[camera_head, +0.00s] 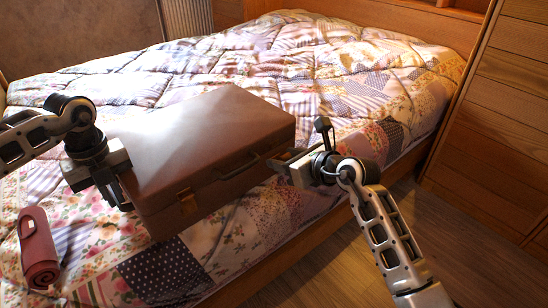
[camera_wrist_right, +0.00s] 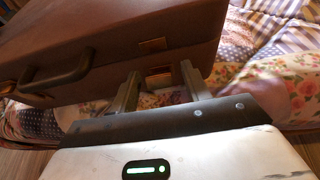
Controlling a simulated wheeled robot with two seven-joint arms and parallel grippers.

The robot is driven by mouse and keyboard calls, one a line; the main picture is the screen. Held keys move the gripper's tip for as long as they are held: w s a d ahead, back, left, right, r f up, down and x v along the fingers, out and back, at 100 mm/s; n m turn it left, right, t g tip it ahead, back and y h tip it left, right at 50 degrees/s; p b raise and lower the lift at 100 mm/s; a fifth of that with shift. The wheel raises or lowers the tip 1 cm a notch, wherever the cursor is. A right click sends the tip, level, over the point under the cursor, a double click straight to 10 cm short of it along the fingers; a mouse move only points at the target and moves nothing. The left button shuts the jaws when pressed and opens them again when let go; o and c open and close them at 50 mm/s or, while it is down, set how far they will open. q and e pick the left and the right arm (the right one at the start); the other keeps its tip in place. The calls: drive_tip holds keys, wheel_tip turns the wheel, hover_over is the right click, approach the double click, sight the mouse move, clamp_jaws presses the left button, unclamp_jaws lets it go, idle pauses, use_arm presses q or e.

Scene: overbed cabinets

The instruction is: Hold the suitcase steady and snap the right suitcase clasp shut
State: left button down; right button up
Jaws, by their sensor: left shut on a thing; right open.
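The brown suitcase (camera_head: 205,135) lies flat on the bed with its lid down. Its front, with handle (camera_head: 238,168) and left clasp (camera_head: 187,201), faces me. The right clasp shows in the right wrist view as brass-coloured plates (camera_wrist_right: 153,46) above and below the lid seam; whether it is latched is unclear. My left gripper (camera_head: 122,190) is shut on the suitcase at its left end. My right gripper (camera_head: 281,161) is open at the front right corner. In the right wrist view, its fingers (camera_wrist_right: 160,70) stand either side of the lower clasp plate; contact is unclear.
The bed has a patchwork quilt (camera_head: 345,85). A rolled reddish-brown item (camera_head: 39,255) lies at the front left. The wooden bed edge (camera_head: 270,278) runs below my right arm. A wooden cabinet (camera_head: 500,125) stands at the right, with bare floor (camera_head: 400,220) between.

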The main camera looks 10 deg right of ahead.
drive_tip(key=c, duration=1)
drive_tip(key=shift+d, duration=0.1)
idle(0.3)
drive_tip(key=o, duration=1)
drive_tip(key=v, duration=1.2)
